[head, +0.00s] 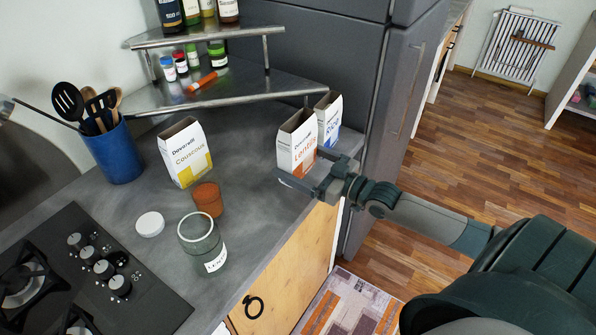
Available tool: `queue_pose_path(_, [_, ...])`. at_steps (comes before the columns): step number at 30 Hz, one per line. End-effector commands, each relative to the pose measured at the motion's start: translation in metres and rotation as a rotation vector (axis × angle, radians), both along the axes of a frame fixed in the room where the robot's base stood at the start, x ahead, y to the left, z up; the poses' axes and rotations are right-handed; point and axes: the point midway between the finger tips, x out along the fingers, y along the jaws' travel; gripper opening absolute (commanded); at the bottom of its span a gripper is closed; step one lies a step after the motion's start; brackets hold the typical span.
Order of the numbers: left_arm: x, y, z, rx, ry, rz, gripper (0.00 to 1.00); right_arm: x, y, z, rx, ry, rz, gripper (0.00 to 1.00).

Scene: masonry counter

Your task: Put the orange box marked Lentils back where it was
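The orange-and-white box marked Lentils (296,148) stands upright at the right part of the grey counter (240,150), with its top open. My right gripper (318,172) is low at the box, one finger along its near lower edge and the other beyond its right side. The box partly hides the fingers, so I cannot tell whether they press on it. I also cannot tell whether its base touches the counter. My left gripper is out of view.
A Rice box (331,118) stands close behind the Lentils box. A Couscous box (185,153), a brown-orange container (208,199), a glass jar (199,240), a white lid (150,224) and a blue utensil pot (114,154) stand left. A metal corner shelf (240,92) is behind.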

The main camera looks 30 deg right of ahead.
Motion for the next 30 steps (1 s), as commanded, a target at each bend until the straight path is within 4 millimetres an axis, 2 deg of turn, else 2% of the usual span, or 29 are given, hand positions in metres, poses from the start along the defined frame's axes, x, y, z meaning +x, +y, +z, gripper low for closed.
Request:
queue_pose_path(4, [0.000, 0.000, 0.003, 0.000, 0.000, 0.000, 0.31, 0.001, -0.001, -0.005, 0.001, -0.002, -0.001, 0.46])
queue_pose_path(13, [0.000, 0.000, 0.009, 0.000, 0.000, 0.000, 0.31, 0.001, 0.000, -0.035, 0.000, -0.002, -0.001, 0.46])
queue_pose_path(27, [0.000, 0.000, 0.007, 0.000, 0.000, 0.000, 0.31, 0.000, 0.000, -0.041, 0.001, -0.003, 0.000, 0.46])
queue_pose_path(28, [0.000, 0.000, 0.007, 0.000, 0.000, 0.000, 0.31, 0.000, 0.000, -0.043, 0.000, 0.000, 0.000, 0.92])
queue_pose_path(29, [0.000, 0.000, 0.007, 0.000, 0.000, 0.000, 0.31, 0.000, 0.000, -0.042, 0.000, 0.000, 0.000, 0.99])
queue_pose_path(30, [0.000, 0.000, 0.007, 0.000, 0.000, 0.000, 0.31, 0.000, 0.000, -0.042, 0.000, 0.000, 0.000, 1.00])
